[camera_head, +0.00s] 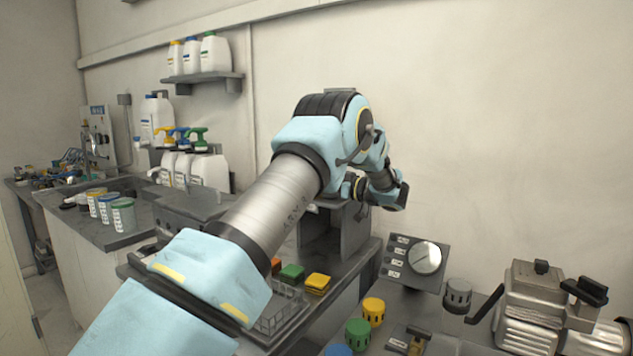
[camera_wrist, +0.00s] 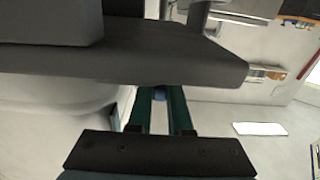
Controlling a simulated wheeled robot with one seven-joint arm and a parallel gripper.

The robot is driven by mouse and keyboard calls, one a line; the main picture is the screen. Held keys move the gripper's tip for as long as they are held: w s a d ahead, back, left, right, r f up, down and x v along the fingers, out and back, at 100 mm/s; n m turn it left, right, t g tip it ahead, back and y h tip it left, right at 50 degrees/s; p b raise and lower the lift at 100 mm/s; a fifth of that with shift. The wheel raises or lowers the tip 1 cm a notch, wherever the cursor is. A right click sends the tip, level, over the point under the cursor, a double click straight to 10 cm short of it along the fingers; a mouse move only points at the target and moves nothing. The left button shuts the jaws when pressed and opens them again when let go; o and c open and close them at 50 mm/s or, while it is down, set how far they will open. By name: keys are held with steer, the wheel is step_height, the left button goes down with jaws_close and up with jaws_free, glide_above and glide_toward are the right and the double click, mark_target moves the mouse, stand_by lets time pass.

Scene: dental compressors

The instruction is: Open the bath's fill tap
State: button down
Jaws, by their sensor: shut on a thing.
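My gripper (camera_wrist: 159,95) shows in the wrist view, its two dark green fingers reaching up under a dark grey ledge. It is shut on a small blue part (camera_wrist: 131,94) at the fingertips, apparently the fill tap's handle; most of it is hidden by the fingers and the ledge. How far the tap is turned cannot be told. A dark grey box-shaped unit (camera_head: 352,232), possibly the bath, stands on the bench behind my arm.
A wire basket (camera_head: 280,312) and green (camera_head: 291,272) and yellow (camera_head: 318,283) blocks lie on the bench by my forearm. A gauge panel (camera_head: 414,262) and a compressor (camera_head: 540,310) stand at the right. White jugs (camera_head: 205,170) stand at the left, below a shelf (camera_head: 212,78).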

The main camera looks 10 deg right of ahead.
steer(key=shift+r, duration=0.1)
stand_by(0.3)
steer(key=c, duration=0.8)
jaws_free()
steer(key=shift+c, duration=0.2)
steer(key=b+v, duration=0.2)
steer(key=v, duration=0.8)
steer(key=shift+s+d+b, duration=0.25)
steer(key=shift+b, duration=0.1)
